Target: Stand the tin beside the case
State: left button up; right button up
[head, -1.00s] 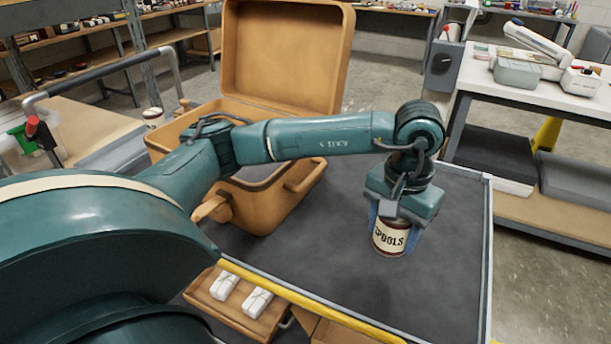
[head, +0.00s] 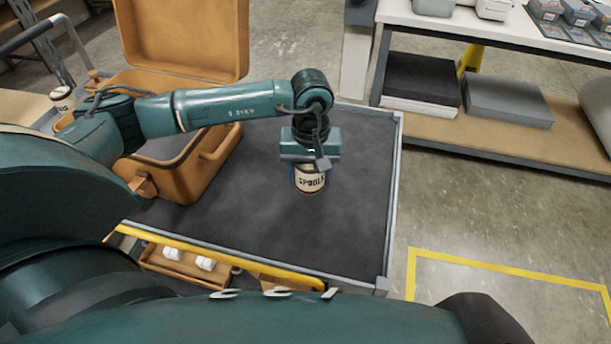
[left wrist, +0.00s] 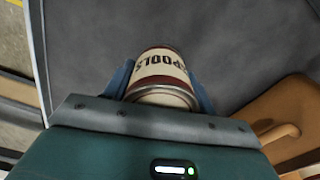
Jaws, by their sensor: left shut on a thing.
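The tin (head: 310,181), cream with a dark red band and lettering that reads SPOOLS, is upright at the dark cart top, to the right of the case. My left gripper (head: 309,172) points down and is shut on it. The tin (left wrist: 163,75) also shows between the blue fingers of my left gripper (left wrist: 162,88) in the left wrist view. I cannot tell whether its base touches the surface. The open tan case (head: 186,185) stands on the left of the cart top, lid up, partly hidden by my left arm. My right gripper is not in view.
The dark cart top (head: 255,225) is clear around the tin, with a raised grey rim (head: 393,200) on the right. A drawer (head: 185,272) with white packets is below the front edge. A white bench (head: 480,30) stands at the back right.

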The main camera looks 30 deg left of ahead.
aim_at(310, 186)
pick_arm(q)
notch_tip(310, 186, down, 4)
jog(key=shift+r, duration=0.2)
jog(key=shift+f, duration=0.25)
jog(key=shift+f, duration=0.1)
jog(key=shift+f, duration=0.15)
jog(key=o, duration=1.2)
